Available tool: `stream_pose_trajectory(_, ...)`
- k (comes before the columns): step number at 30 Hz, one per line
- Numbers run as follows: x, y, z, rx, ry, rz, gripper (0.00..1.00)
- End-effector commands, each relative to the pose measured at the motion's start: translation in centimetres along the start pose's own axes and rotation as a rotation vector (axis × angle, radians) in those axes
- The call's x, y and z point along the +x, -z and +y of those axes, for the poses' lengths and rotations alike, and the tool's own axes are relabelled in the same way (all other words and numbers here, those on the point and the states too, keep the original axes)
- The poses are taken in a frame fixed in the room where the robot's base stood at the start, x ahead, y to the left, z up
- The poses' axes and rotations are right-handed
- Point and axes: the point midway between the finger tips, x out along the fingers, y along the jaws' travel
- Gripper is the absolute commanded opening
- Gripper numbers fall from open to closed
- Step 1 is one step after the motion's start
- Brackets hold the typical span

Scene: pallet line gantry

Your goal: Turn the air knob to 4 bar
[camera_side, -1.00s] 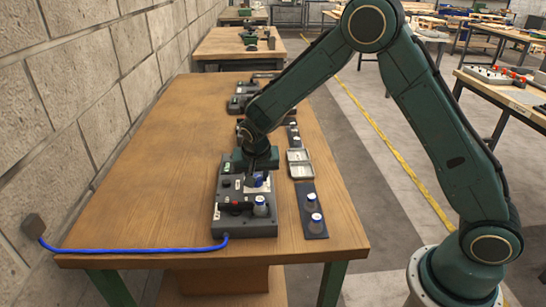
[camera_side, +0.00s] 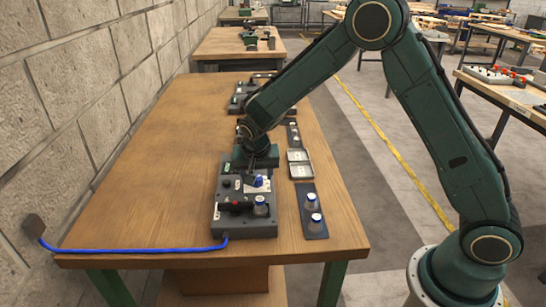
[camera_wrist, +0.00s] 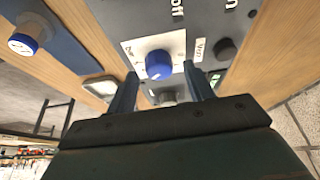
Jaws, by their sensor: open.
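The blue air knob (camera_side: 258,181) sits on a white dial plate on the dark grey control box (camera_side: 245,227). In the wrist view, the knob (camera_wrist: 158,65) shows clearly on its white plate (camera_wrist: 175,43), but I cannot read its setting. My gripper (camera_side: 258,163) hangs over the far part of the box, just behind the knob. In the wrist view, the fingers of my gripper (camera_wrist: 160,70) stand apart on either side of the knob's near side, with nothing between them held. The knob appears free of both fingers.
A blue hose (camera_side: 140,250) runs left. The table's left side is clear.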

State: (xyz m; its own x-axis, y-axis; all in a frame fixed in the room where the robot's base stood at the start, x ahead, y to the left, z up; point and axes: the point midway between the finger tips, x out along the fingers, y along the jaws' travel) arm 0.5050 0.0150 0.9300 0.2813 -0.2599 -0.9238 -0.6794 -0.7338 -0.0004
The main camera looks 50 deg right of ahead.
Motion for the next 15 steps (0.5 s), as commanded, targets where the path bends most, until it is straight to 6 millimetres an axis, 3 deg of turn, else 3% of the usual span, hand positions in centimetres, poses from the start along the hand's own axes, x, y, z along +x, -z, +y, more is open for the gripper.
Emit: stream_pose_trajectory(15, -7.6, 0.1, 0.0, 0.000, 0.004, 0.003, 0.52)
